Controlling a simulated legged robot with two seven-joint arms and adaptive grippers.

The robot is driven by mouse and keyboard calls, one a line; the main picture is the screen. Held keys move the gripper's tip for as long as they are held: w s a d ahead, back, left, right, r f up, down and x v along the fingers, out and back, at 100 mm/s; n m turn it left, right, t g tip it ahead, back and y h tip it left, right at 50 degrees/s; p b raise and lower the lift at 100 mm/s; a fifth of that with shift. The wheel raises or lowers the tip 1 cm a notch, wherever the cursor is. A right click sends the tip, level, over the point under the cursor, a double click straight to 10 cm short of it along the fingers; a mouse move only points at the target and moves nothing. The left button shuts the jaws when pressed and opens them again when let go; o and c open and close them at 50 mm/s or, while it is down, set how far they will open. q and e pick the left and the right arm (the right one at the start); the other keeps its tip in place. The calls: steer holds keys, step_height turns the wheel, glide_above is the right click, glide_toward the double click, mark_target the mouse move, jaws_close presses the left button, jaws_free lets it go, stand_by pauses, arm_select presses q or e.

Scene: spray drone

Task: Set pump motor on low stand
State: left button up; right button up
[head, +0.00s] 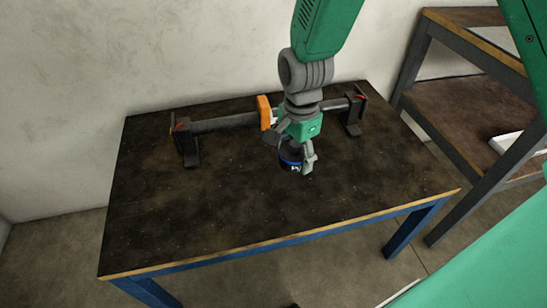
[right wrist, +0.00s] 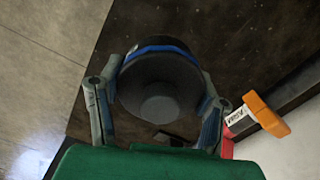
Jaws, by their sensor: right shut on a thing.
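The pump motor (head: 290,158) is a dark round body with a blue band. My right gripper (head: 293,161) is shut on it, over the middle of the table. Its fingers hide part of the motor in the head view. In the right wrist view the motor (right wrist: 158,85) sits between the two fingers (right wrist: 157,110), its round dark end facing the camera. A dark low stand (head: 222,124) with a long bar and two end posts lies along the back of the table, behind the motor. I cannot tell the gap under the motor. My left gripper is not in view.
An orange piece (head: 264,112) is on the stand's bar beside my right gripper; it also shows in the right wrist view (right wrist: 265,114). The dark tabletop (head: 200,210) is clear in front. A shelf rack (head: 455,125) stands right of the table, and a wall is behind.

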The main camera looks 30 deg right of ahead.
step_height(320, 180, down, 5)
steer(key=m+b, duration=0.2)
steer(key=m, duration=0.3)
steer(key=m+b, duration=0.1)
steer(key=b, duration=0.2)
glide_above(291, 196)
steer(key=f, duration=0.6)
steer(key=shift+d+f, duration=0.25)
steer(key=shift+f, duration=0.15)
steer(key=shift+d+f+b, duration=0.15)
steer(key=shift+f+b, duration=0.25)
steer(key=shift+f, duration=0.25)
steer(key=shift+a+f+b, duration=0.15)
steer(key=shift+f+b, duration=0.15)
steer(key=shift+f, duration=0.25)
steer(key=shift+a+f+b, duration=0.15)
steer(key=shift+f+b, duration=0.1)
steer(key=shift+f, duration=0.3)
steer(key=shift+a+f, duration=0.15)
steer(key=shift+f, duration=0.15)
steer(key=shift+r, duration=0.1)
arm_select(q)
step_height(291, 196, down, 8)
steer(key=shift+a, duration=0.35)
